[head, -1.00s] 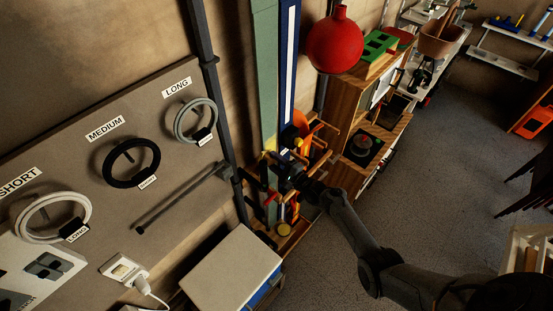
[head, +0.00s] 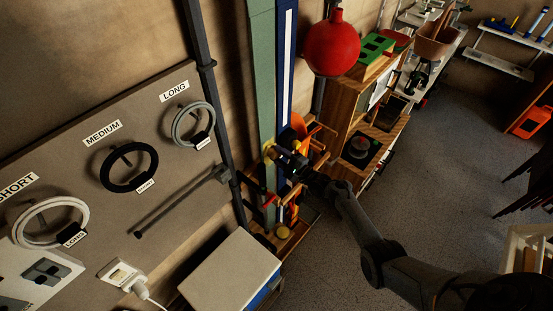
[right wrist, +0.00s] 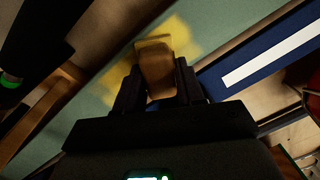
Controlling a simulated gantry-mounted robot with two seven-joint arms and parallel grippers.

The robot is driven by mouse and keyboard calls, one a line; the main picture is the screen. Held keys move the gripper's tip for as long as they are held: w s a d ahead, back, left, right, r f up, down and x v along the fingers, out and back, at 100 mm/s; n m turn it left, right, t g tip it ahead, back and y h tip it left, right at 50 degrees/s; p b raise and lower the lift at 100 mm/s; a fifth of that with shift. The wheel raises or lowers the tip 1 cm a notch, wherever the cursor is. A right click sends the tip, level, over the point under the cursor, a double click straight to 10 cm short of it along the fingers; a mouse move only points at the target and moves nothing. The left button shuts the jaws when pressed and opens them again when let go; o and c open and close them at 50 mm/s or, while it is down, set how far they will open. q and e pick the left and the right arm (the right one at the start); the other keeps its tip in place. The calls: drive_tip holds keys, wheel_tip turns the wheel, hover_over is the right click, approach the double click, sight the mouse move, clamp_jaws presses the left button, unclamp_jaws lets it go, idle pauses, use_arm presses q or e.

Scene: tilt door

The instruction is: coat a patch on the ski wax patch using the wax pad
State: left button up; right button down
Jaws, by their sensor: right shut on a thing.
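A tall green ski (head: 263,70) stands upright against the wall beside a blue ski with a white stripe (head: 287,60). In the right wrist view a yellow patch (right wrist: 181,34) shows on the green ski (right wrist: 222,35). My right gripper (head: 279,150) is at the ski's lower part. It is shut on a tan wax pad (right wrist: 155,65), which lies over the yellow patch; the pad hides part of it. I cannot tell whether the pad presses on the surface. My left gripper is not in view.
A wooden rack (head: 290,240) with orange and red items surrounds the ski bases. A pegboard with cable coils (head: 130,165) is on the left, above a pale box (head: 230,270). A wooden cabinet (head: 345,110) with a red ball (head: 332,45) stands right. The floor (head: 450,190) is open.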

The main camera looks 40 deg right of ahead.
sight(267, 149)
drive_tip(key=shift+w+d+f+b, duration=0.15)
drive_tip(key=shift+d+b, duration=0.3)
drive_tip(key=shift+d, duration=0.25)
drive_tip(key=shift+w+d+r+b, duration=0.1)
drive_tip(key=shift+d+b, duration=0.3)
drive_tip(key=shift+d, duration=0.3)
drive_tip(key=shift+d+r+p, duration=0.2)
drive_tip(key=shift+r+p, duration=0.35)
drive_tip(key=shift+r, duration=0.05)
drive_tip(key=shift+d+r+p, duration=0.15)
drive_tip(key=shift+r+p, duration=0.4)
drive_tip(key=shift+r, duration=0.05)
drive_tip(key=shift+s+a+r+p, duration=0.15)
drive_tip(key=shift+a+r+p, duration=0.05)
drive_tip(key=shift+a+p, duration=0.7)
drive_tip(key=shift+s+a+f+p, duration=0.1)
drive_tip(key=shift+a+f+p, duration=0.05)
drive_tip(key=shift+a, duration=0.3)
drive_tip(key=shift+a+f+p, duration=0.1)
drive_tip(key=shift+a+p, duration=0.05)
drive_tip(key=shift+a, duration=0.25)
drive_tip(key=shift+s+a+p, duration=0.2)
drive_tip(key=shift+a+p, duration=0.45)
drive_tip(key=shift+a, duration=0.4)
drive_tip(key=shift+s+a+p, duration=0.1)
drive_tip(key=shift+a+p, duration=0.2)
drive_tip(key=shift+a, duration=0.45)
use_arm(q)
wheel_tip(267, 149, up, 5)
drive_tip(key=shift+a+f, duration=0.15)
